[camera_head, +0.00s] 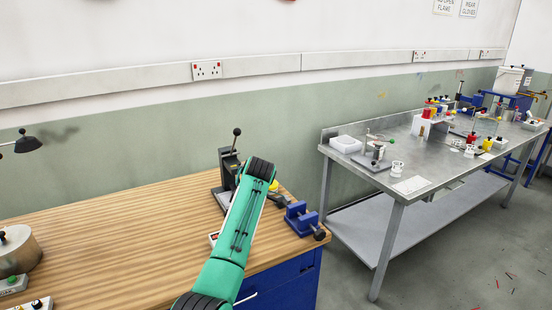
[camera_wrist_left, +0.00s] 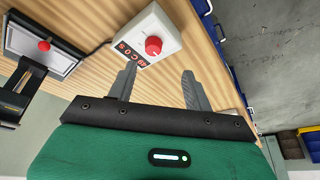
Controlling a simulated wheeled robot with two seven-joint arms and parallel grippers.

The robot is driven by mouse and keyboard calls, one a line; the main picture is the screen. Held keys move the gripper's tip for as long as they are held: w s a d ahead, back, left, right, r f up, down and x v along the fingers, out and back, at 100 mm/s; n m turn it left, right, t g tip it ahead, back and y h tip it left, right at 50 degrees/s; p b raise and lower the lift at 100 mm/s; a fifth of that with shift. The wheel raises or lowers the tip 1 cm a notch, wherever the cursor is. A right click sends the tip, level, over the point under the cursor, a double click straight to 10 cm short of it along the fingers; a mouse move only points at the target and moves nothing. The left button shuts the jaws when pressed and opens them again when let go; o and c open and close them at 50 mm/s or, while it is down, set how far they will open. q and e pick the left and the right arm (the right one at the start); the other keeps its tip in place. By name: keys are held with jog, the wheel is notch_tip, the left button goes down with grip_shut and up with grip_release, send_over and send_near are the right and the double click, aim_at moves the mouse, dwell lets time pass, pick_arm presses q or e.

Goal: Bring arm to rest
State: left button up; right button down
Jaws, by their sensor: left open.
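My left gripper (camera_wrist_left: 160,86) shows in the left wrist view with its two grey fingers spread apart and nothing between them. The box lies just beyond the fingers; I cannot tell the height gap. In the head view a green arm link of mine reaches up over the bench (camera_head: 110,240), and no fingers can be seen there. My right gripper is in neither view.
A black lever press (camera_head: 226,170) and a blue vice (camera_head: 302,218) stand at the bench's right end, close to my arm. A round metal pot (camera_head: 18,252) stands at left. A steel table (camera_head: 430,160) with several items stands apart at right. Mid-bench is clear.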

pick_arm(q)
jog(key=s+a+f+m+t+h, duration=0.1)
jog(key=s+a+f+m, duration=0.25)
jog(key=s+f, duration=0.7)
jog(key=s+a+f+m+h, duration=0.1)
jog(key=s+a+f+m, duration=0.25)
jog(key=s+f, duration=0.65)
jog(key=s+d+r+m+t+h, duration=0.1)
jog(key=s+r+m, duration=0.15)
jog(key=s, duration=0.65)
jog(key=s+r+m+h, duration=0.1)
jog(key=s+m, duration=0.3)
jog(key=s, duration=0.6)
jog(key=s+d+r+m+t, duration=0.1)
jog(key=s+m, duration=0.3)
jog(key=s, duration=0.5)
notch_tip(320, 180, down, 31)
jog(key=g, duration=0.2)
jog(key=s+a+f, duration=0.2)
jog(key=s+f, duration=0.7)
jog(key=s+a+f, duration=0.1)
jog(key=s+f, duration=0.9)
jog(key=shift+s+a+g, duration=0.2)
jog(key=shift+a+g, duration=0.15)
jog(key=shift+g, duration=0.05)
jog(key=shift+f, duration=0.1)
